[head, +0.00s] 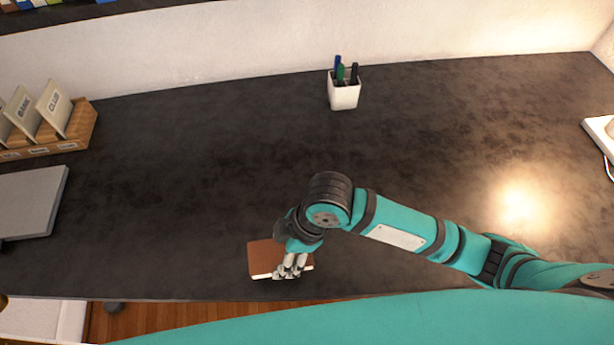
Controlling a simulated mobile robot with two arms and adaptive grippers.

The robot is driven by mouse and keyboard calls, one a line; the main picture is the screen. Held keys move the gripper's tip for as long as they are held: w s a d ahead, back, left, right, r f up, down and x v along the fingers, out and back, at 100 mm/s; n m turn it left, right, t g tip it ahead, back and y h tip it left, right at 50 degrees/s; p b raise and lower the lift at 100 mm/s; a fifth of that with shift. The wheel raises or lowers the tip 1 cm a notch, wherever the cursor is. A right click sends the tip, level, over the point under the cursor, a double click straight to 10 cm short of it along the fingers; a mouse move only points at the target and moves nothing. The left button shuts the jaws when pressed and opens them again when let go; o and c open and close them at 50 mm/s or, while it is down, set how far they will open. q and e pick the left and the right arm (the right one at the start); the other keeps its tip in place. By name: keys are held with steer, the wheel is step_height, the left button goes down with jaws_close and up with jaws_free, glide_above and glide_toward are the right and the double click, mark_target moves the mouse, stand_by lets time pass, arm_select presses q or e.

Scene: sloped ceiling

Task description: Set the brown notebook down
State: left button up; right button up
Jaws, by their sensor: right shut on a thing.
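The brown notebook (262,257) is a small brown rectangle with a pale page edge, near the front edge of the dark desk (190,180). My right gripper (287,271) reaches in from the right and is shut on the notebook's right part, covering some of it. The notebook is over the desk top, but I cannot tell whether it touches the surface. My left gripper is not in view.
A white pen cup (344,95) with several pens stands at the back. A wooden holder with cards (75,127) and a grey flat object (30,203) are at the left. A white object (602,135) lies at the right edge. The desk's middle is clear.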

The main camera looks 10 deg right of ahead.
steer(key=w, duration=0.3)
steer(key=shift+w+d+p, duration=0.15)
steer(key=shift+w+p, duration=0.15)
steer(key=shift+p, duration=0.05)
steer(key=w, duration=0.4)
steer(key=w+p, duration=0.1)
steer(key=w, duration=0.2)
steer(key=w+f, duration=0.1)
steer(key=w, duration=0.3)
steer(key=shift+w+d+f+p, duration=0.1)
steer(key=shift+w+d+p, duration=0.15)
steer(key=shift+w+p, duration=0.15)
steer(key=shift+w+f, duration=0.1)
steer(key=shift+w, duration=0.15)
step_height(320, 180, down, 3)
steer(key=shift+r+p, duration=0.15)
steer(key=shift+p, duration=0.35)
steer(key=shift+f, duration=0.3)
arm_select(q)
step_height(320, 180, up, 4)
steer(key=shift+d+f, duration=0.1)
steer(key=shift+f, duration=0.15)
arm_select(e)
steer(key=shift+f, duration=0.15)
steer(key=shift+f, duration=0.1)
steer(key=o, duration=1.3)
